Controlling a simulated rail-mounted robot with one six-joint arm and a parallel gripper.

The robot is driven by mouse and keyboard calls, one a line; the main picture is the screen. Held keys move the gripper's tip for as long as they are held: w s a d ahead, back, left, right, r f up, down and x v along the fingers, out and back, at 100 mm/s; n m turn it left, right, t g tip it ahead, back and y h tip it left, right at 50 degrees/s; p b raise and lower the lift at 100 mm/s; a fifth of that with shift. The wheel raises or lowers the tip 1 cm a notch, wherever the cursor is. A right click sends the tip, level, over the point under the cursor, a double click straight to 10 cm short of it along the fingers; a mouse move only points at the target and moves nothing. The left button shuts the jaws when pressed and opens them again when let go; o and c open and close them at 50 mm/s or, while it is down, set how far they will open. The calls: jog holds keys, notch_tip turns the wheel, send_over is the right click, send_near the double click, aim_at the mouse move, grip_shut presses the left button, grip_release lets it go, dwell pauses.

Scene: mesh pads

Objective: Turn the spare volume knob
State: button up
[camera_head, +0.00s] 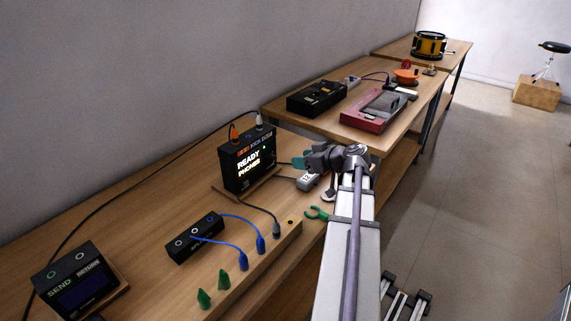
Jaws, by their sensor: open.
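I cannot tell which part in view is the spare volume knob; the controls are too small to make out. My gripper (299,161) is at the end of my grey arm, just right of the lit black box (247,160) reading "READY PHONES". Its teal jaw parts are open, with nothing visible between them. A small grey box (308,182) lies below the gripper on the bench. The gripper looks apart from it, though the arm partly hides this area.
The wooden bench (150,218) carries a small black box (195,238) with blue cables, a SEND/RETURN box (78,280) and green pegs (204,299). A green hook (318,213) is near the bench edge. A farther table holds a black device (317,97) and a red device (373,110).

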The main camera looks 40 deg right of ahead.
aim_at(275, 159)
jog(key=b+x, duration=0.4)
jog(key=x, duration=0.6)
jog(key=shift+f, duration=0.1)
jog(key=shift+w+a, duration=0.15)
jog(key=shift+w, duration=0.15)
jog(key=c, duration=0.9)
